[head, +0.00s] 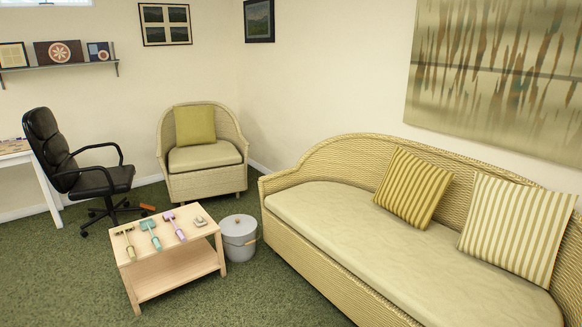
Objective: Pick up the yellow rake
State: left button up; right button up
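A small yellowish hand tool (129,245), which looks like the yellow rake, lies near the left end of the low wooden table (187,243). Its handle points toward the table's front edge, but it is too small to make out tines. A teal tool (151,233) and a purple tool (174,224) lie beside it to the right, apart from it. Neither of my grippers shows in the head view.
A small grey item (200,221) lies at the table's right end. A grey lidded bucket (239,240) stands right of the table, near the wicker sofa (330,268). An office chair (88,180) and wicker armchair (203,183) stand behind. Carpet in front is clear.

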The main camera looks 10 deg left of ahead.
aim_at(130, 249)
jog(key=i+j, duration=0.2)
jog(key=j, duration=0.15)
jog(key=i+j, duration=0.45)
jog(key=j, duration=0.3)
jog(key=i+j, duration=0.2)
jog(key=j, duration=0.15)
jog(key=i+j, duration=0.2)
jog(key=j, duration=0.15)
jog(key=z, duration=0.05)
